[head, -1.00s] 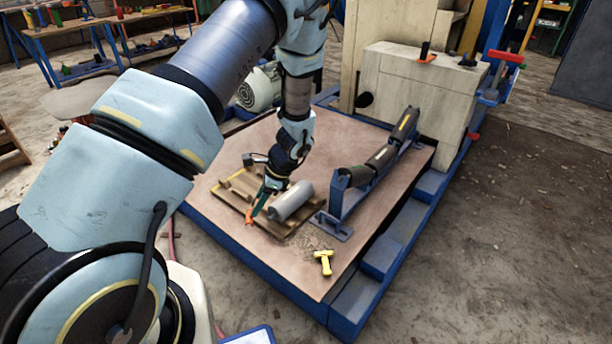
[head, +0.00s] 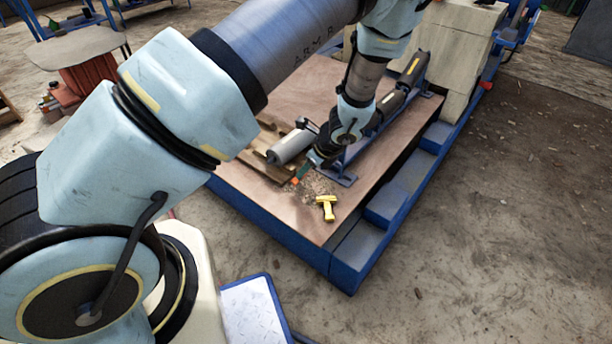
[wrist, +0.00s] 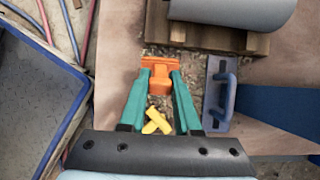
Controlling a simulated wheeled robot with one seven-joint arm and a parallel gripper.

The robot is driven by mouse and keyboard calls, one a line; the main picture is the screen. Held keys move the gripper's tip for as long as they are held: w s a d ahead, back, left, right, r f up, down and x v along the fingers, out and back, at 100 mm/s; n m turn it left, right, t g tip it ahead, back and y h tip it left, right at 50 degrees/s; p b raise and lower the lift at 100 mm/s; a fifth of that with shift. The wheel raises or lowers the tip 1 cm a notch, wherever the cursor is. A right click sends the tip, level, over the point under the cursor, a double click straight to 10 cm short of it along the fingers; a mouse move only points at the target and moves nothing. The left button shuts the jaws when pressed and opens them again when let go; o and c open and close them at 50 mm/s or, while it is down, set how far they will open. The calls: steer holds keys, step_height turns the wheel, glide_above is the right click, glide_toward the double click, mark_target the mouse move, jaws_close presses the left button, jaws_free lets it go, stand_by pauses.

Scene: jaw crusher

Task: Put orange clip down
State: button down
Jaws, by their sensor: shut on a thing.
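My gripper (wrist: 160,85) has teal fingers shut on the orange clip (wrist: 158,72) in the wrist view. In the head view the clip (head: 296,181) shows as a small orange spot below my gripper (head: 305,172), over the wooden deck (head: 285,205) near a patch of gravel. The clip's height above the deck is hard to tell. A yellow T-shaped piece (head: 327,206) lies on the deck to the right of the clip; in the wrist view it shows between and below the fingers (wrist: 156,122).
A grey roller (head: 291,146) rests on a wooden pallet (wrist: 210,38) beside my gripper. A blue bracket frame with rollers (head: 392,103) stands to the right. The deck has a blue steel edge (head: 345,270). A blue-rimmed tray (wrist: 35,95) lies at left in the wrist view.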

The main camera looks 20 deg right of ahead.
steer(key=shift+f+b, duration=0.3)
steer(key=shift+f, duration=1.25)
steer(key=shift+f, duration=0.2)
steer(key=c, duration=0.6)
jaws_free()
steer(key=p+v, duration=0.2)
steer(key=v, duration=1)
steer(key=shift+s+r+p, duration=0.1)
steer(key=shift+r+p, duration=0.1)
steer(key=shift+p, duration=0.15)
steer(key=shift+a, duration=0.1)
